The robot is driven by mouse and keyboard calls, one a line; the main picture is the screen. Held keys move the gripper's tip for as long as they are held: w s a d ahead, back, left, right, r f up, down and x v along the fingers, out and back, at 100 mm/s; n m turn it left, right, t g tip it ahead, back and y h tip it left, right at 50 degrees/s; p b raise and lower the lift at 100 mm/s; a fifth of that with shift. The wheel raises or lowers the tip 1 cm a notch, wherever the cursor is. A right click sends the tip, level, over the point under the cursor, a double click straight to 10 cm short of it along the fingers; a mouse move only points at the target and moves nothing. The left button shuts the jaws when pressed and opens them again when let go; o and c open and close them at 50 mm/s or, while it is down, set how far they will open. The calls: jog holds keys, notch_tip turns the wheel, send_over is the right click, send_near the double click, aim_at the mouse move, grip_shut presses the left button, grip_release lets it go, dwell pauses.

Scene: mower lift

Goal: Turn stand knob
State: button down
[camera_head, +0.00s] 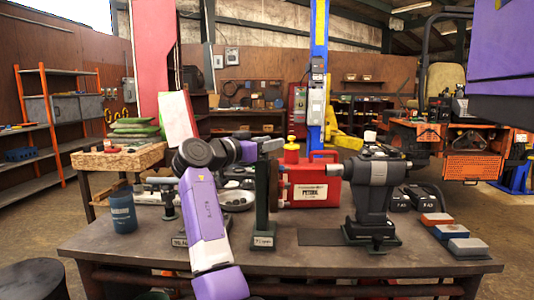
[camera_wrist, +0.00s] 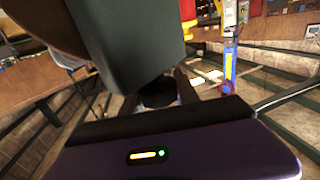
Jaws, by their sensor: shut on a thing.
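A dark green upright stand (camera_head: 262,200) rises from a small labelled base on the workbench, left of the red case. In the wrist view, a large dark green block (camera_wrist: 130,42), seemingly the stand, fills the upper middle. My gripper (camera_wrist: 162,94) is just below it in that view, its dark fingers on either side of a dark round knob (camera_wrist: 158,92). The fingers are shut on the knob. In the head view, my purple arm reaches up to the stand's top, and the finger contact there is too small to make out.
The workbench (camera_head: 320,262) carries a red case (camera_head: 316,194), a dark grey machine on a green base (camera_head: 372,195), a blue cup (camera_head: 123,212) and several small blocks at the right. A brown round part (camera_wrist: 40,28) sits close by in the wrist view.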

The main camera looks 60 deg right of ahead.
jog(key=m+g+y, duration=0.1)
jog(key=m+g, duration=0.1)
jog(key=s+m+g+y, duration=0.1)
jog(key=g, duration=0.2)
jog(key=shift+a+m+y, duration=0.2)
jog(key=shift+m+y, duration=0.2)
jog(key=shift+s+a+f+m+g+y+p, duration=0.1)
jog(key=shift+m+g+y+p, duration=0.2)
jog(key=shift+m+g+y, duration=0.55)
jog(key=shift+s+f+g, duration=0.1)
jog(key=shift+g, duration=0.15)
jog(key=c, duration=0.9)
grip_release()
jog(key=v, duration=0.8)
